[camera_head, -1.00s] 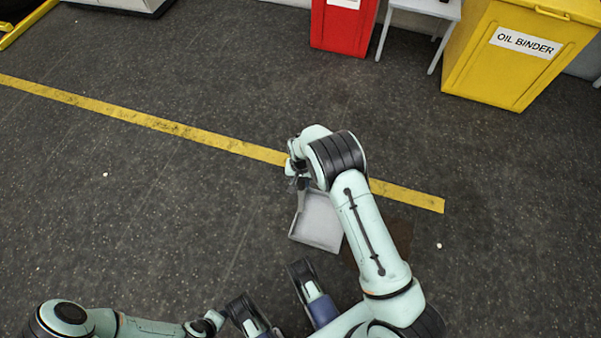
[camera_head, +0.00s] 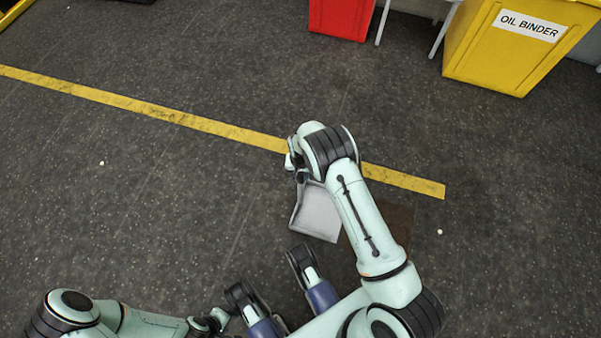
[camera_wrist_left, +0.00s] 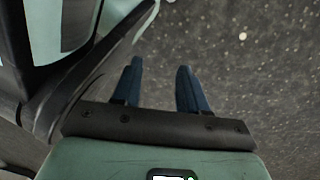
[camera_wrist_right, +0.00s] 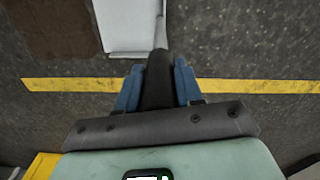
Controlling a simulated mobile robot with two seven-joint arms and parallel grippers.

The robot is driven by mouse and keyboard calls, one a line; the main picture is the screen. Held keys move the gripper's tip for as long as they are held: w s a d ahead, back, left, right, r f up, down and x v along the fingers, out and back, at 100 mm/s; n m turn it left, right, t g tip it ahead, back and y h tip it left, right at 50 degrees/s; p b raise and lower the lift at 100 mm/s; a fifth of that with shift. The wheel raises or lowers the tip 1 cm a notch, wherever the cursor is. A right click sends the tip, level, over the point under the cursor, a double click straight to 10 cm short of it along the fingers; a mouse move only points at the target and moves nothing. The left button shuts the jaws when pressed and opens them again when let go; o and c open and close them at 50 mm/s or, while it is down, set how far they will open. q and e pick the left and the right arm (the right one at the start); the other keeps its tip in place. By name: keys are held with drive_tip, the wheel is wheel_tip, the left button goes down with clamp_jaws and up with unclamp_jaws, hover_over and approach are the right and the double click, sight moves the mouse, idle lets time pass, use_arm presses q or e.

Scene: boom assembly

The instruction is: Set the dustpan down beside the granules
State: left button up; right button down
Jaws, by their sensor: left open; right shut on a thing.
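The light grey dustpan (camera_head: 316,214) is at or close to the floor; I cannot tell if it touches. My right gripper (camera_wrist_right: 158,64) is shut on its dark handle (camera_wrist_right: 158,85), and the pan (camera_wrist_right: 128,25) extends beyond the fingertips. The granules, a brown patch (camera_head: 398,226) on the floor, lie just right of the pan in the head view, partly hidden by my right arm. In the right wrist view the patch (camera_wrist_right: 50,28) is left of the pan. My left gripper (camera_wrist_left: 160,65) is open and empty, over bare floor.
A yellow floor line (camera_head: 215,126) runs behind the dustpan and under my right wrist. A yellow oil binder bin (camera_head: 510,50) and a red bin (camera_head: 340,18) stand at the back. Small white bits (camera_head: 440,231) lie on the floor. The floor at left is clear.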

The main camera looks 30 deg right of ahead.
drive_tip(key=shift+w, duration=0.1)
drive_tip(key=c, duration=0.7)
unclamp_jaws()
drive_tip(key=shift+f, duration=0.1)
drive_tip(key=shift+c, duration=0.2)
